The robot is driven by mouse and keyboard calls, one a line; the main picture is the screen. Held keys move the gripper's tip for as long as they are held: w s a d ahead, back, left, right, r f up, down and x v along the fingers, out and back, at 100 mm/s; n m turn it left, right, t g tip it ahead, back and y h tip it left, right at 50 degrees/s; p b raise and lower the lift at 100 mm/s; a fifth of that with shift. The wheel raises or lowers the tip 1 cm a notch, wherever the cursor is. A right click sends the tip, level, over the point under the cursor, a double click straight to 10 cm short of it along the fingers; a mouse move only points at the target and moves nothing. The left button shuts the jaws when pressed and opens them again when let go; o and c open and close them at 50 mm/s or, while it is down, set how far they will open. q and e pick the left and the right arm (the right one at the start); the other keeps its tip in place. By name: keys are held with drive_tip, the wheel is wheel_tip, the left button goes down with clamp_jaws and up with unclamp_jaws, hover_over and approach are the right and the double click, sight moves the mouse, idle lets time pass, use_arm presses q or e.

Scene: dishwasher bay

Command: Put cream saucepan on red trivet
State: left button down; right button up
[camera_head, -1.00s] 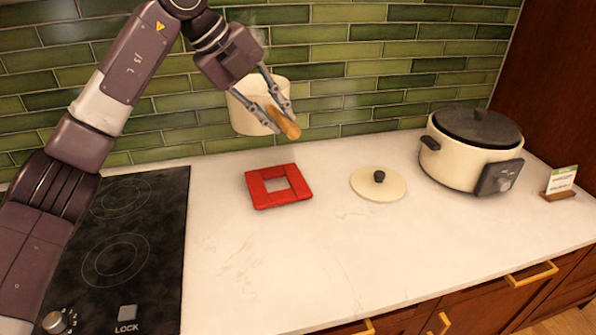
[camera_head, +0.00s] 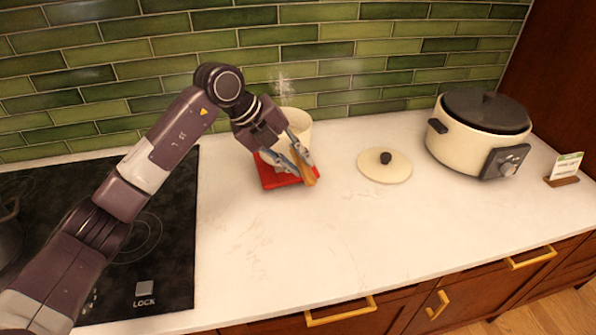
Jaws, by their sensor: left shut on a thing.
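The cream saucepan (camera_head: 298,124) is upright at the back of the counter, over the red trivet (camera_head: 270,180). The trivet lies flat, and its front and left edges show while the rest is covered. I cannot tell whether the pan's base touches the trivet. My left gripper (camera_head: 308,172) is shut on the pan's wooden handle (camera_head: 310,179), which points toward the front. The gripper and wrist hide part of the pan. My right gripper is not in view.
A cream lid (camera_head: 385,168) with a dark knob lies right of the trivet. A cream slow cooker (camera_head: 478,138) and a small sign (camera_head: 565,168) stand farther right. A black cooktop (camera_head: 165,240) is at left. The front counter is clear.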

use_arm(q)
wheel_tip(320, 180, down, 4)
drive_tip(key=shift+r+p, duration=0.15)
drive_tip(key=shift+p, duration=0.3)
drive_tip(key=c, duration=2.1)
unclamp_jaws()
drive_tip(key=shift+f, duration=0.2)
drive_tip(key=o, duration=0.3)
drive_tip(key=shift+s, duration=0.1)
drive_tip(key=shift+r, duration=0.1)
drive_tip(key=b+v, duration=0.3)
drive_tip(key=v, duration=0.9)
